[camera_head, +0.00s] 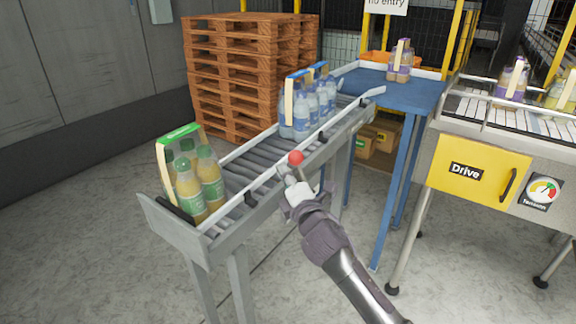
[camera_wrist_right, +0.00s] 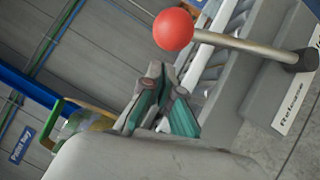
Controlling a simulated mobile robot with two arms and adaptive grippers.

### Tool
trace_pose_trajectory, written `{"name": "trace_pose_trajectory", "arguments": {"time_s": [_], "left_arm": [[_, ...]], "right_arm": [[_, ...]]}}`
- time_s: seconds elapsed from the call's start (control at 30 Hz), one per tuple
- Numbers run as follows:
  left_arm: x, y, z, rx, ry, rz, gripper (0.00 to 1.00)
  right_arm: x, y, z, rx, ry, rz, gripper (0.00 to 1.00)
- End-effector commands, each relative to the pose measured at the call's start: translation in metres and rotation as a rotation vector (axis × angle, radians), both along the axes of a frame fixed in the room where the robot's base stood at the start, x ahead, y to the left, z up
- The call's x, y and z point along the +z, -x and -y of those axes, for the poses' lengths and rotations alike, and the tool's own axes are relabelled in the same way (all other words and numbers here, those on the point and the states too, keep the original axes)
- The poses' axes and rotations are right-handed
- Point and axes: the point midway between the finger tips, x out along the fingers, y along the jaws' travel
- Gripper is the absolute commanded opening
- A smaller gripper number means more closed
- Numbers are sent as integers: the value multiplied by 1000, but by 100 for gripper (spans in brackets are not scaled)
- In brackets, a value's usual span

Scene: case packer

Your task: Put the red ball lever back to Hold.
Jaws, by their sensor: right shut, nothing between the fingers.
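The red ball lever (camera_head: 296,157) is on the near side rail of the roller conveyor, beside my right gripper (camera_head: 283,172). In the right wrist view its red ball (camera_wrist_right: 173,29) sits at the end of a metal rod, which pivots near a white label reading "Release" (camera_wrist_right: 291,108). The Hold marking does not show. My right gripper's fingers (camera_wrist_right: 160,88) are shut and empty, close below the ball in that view; a small gap seems to separate them. My left gripper is not in view.
The roller conveyor (camera_head: 172,221) carries a pack of green-capped bottles (camera_head: 198,180) at its near end and blue-labelled packs (camera_head: 303,108) farther up. A blue table (camera_head: 397,90) and a yellow Drive panel (camera_head: 478,170) stand to the right. Pallets (camera_head: 235,75) are stacked behind.

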Motion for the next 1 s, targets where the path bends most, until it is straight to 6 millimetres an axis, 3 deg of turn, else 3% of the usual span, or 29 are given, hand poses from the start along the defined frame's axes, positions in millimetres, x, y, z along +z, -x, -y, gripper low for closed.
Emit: {"name": "trace_pose_trajectory", "arguments": {"time_s": [0.63, 1.0], "left_arm": [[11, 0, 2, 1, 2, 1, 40], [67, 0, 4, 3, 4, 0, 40]], "right_arm": [[7, -7, 10, 0, -9, -11, 0], [35, -33, 30, -4, -116, -162, 0]]}}
